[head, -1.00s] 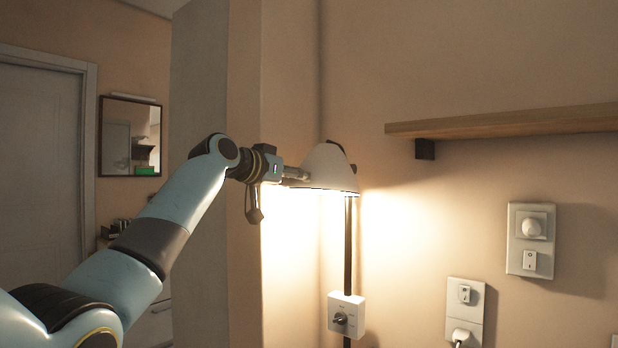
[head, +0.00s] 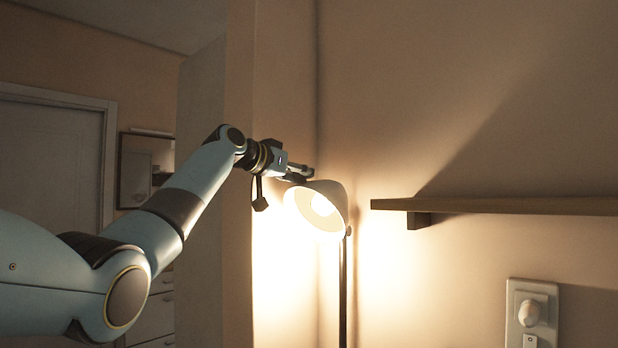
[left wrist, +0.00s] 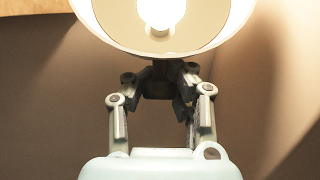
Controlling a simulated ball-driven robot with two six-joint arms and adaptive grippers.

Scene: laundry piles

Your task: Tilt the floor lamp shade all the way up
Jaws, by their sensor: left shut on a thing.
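The floor lamp shade (head: 332,190) is a cream cone on a thin dark pole (head: 343,290). It is lit, and its opening faces down and toward the left, so the bulb shows inside. My left gripper (head: 308,174) is at the upper left rim of the shade. The exact contact is partly hidden. My right gripper is not in view.
A wooden wall shelf (head: 500,206) juts out right of the lamp. A wall plate with a knob (head: 531,313) is at the lower right. A wall corner stands behind my left arm, with a door (head: 50,160) and a mirror (head: 136,172) further left.

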